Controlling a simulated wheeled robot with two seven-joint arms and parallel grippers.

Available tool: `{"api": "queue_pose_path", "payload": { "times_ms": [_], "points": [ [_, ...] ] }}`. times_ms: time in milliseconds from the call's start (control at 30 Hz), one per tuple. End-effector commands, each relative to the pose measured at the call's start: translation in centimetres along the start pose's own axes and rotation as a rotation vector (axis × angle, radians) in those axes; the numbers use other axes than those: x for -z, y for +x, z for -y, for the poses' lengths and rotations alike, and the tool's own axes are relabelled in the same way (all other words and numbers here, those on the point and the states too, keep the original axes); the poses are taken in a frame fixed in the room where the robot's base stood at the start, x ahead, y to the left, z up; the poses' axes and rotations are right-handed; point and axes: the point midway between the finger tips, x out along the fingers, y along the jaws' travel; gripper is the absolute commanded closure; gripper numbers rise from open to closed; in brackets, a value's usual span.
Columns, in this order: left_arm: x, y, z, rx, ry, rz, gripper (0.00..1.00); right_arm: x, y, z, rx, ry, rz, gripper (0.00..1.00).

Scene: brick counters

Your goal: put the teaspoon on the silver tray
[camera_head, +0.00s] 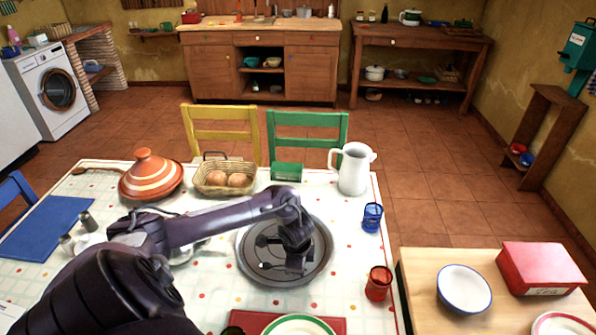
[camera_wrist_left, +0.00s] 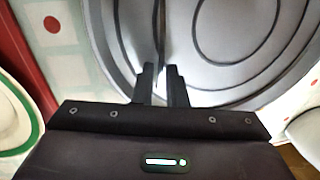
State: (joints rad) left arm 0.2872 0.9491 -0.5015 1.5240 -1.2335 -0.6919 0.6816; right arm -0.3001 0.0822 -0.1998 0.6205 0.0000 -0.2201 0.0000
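The round silver tray (camera_head: 321,265) lies on the dotted tablecloth and fills most of the left wrist view (camera_wrist_left: 225,40). My left gripper (camera_head: 294,268) points down over the tray. Its fingers (camera_wrist_left: 160,85) are close together around a thin dark bar, which looks like the teaspoon (camera_wrist_left: 161,30). In the head view, the teaspoon's small end (camera_head: 265,266) seems to stick out to the left, low over the tray. I cannot tell whether it touches the tray.
A white jug (camera_head: 354,170), blue cup (camera_head: 372,217) and red cup (camera_head: 378,283) stand right of the tray. A bread basket (camera_head: 224,178) and striped tagine (camera_head: 150,178) stand behind. A green-rimmed plate (camera_head: 299,327) lies on a red mat in front.

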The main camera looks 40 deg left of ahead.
Motion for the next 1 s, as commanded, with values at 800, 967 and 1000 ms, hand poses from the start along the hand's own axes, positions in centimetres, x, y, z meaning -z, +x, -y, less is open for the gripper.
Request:
{"api": "queue_pose_path", "payload": {
  "times_ms": [800,967,1000],
  "points": [
    [0.1,-8.3,0.3,0.005,0.003,-0.002,0.73,0.3,-1.9,0.3,0.005,0.001,-0.001,0.26],
    [0.0,-11.1,0.3,0.004,0.002,0.000,0.73,0.4,-3.1,0.3,0.004,0.001,-0.001,0.26],
    [0.1,-11.5,0.2,0.003,0.003,-0.001,0.73,0.4,-3.3,0.3,0.004,0.001,-0.001,0.26]
  ]
}}
